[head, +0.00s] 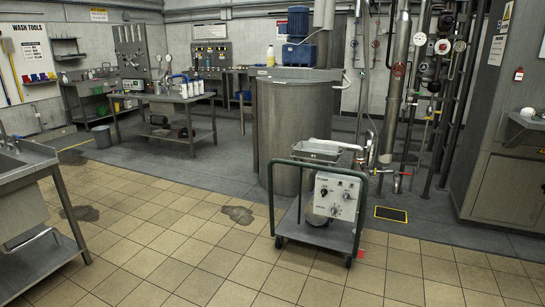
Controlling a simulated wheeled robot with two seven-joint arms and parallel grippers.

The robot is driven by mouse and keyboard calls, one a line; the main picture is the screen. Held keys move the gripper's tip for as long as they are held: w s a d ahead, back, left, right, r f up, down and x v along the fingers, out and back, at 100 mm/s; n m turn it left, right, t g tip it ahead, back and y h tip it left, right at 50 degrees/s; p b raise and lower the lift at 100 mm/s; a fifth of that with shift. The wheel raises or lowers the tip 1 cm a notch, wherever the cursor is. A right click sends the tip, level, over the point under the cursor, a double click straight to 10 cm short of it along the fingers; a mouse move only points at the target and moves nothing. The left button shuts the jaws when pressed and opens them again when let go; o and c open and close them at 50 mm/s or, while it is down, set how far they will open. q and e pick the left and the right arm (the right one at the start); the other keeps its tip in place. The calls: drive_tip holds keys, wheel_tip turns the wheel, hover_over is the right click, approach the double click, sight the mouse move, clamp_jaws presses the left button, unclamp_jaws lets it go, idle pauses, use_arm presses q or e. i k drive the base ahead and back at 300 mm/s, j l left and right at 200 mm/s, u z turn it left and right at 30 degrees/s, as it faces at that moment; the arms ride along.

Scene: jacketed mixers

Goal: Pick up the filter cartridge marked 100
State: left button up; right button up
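I cannot make out a filter cartridge marked 100. Several small white upright cylinders (190,90) stand on the steel work table (165,99) at the back left; they may be bottles or cartridges, and any markings are too small to read. Neither of my grippers is in view.
A cart (317,233) with a control box (337,196) and a tray stands before a large steel vessel (283,130). A steel sink bench (25,190) is at the left. Pipes and valves (425,90) fill the back right. The tiled floor in front is open, with dark wet patches (238,214).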

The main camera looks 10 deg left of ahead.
sight(195, 85)
drive_tip(key=i+j+u, duration=0.35)
drive_tip(key=i, duration=0.15)
drive_tip(key=i+j+u, duration=0.3)
drive_tip(key=i, duration=0.2)
drive_tip(key=i+u, duration=0.35)
drive_tip(key=i, duration=6.45)
drive_tip(key=j+u, duration=0.05)
drive_tip(key=j, duration=0.1)
